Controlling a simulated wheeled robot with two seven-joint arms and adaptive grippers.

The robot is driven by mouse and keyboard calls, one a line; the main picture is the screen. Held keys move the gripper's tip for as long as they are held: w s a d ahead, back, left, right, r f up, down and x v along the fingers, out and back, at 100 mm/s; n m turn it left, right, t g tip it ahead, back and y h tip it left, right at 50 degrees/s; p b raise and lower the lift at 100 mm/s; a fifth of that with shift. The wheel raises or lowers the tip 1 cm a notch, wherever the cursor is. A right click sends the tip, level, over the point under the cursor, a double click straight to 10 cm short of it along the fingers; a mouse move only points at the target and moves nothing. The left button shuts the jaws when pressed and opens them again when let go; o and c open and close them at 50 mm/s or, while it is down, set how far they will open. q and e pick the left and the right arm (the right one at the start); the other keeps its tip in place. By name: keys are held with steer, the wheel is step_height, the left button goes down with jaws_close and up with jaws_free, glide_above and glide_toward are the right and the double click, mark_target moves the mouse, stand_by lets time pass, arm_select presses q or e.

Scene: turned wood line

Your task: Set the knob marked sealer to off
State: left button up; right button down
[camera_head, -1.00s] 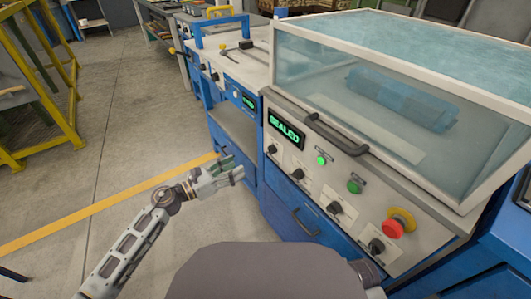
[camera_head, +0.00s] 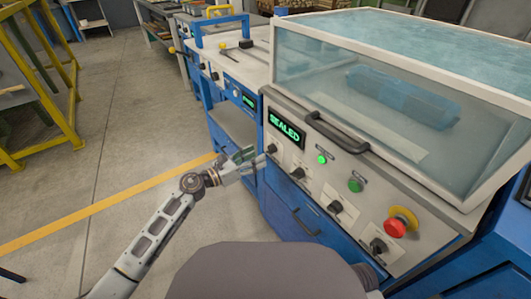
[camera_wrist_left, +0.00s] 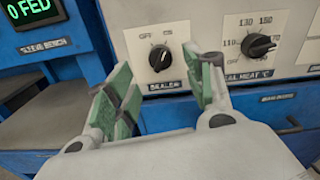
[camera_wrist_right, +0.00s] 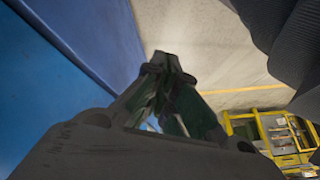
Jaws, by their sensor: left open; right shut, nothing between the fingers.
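The black sealer knob (camera_wrist_left: 160,58) sits on a pale panel in the left wrist view, above its label and below two position marks. I cannot tell surely which mark it points to. It also shows in the head view (camera_head: 271,148) at the panel's left end. My left gripper (camera_head: 253,160) is open and empty, close in front of that knob. In the left wrist view its green-padded fingers (camera_wrist_left: 165,78) stand left and right of the knob, apparently short of it. My right gripper (camera_wrist_right: 168,65) is shut and empty beside a blue surface; the head view does not show its fingers.
A seal heat knob (camera_wrist_left: 259,46) is just right of the right finger. The panel also has a SEALED display (camera_head: 286,130), a lit green button (camera_head: 321,160), a red stop button (camera_head: 395,227) and a bar handle (camera_head: 338,133). Open floor (camera_head: 130,150) lies left.

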mark_target(267, 151)
arm_select(q)
steer(key=x, duration=0.3)
steer(key=shift+w+d, duration=0.2)
steer(key=shift+d, duration=0.1)
steer(key=shift+w+d+b, duration=0.3)
steer(key=shift+w+d, duration=0.1)
steer(key=shift+d, duration=0.2)
arm_select(e)
steer(key=shift+s+a+f, duration=0.1)
steer(key=shift+s+f, duration=0.05)
steer(key=shift+f, duration=0.4)
steer(key=shift+s+a+f, duration=0.1)
steer(key=shift+s+f, duration=0.05)
steer(key=shift+f, duration=0.35)
steer(key=shift+w+r, duration=0.1)
arm_select(q)
steer(key=c, duration=1)
arm_select(e)
steer(key=shift+w+r, duration=0.35)
steer(key=shift+w, duration=0.1)
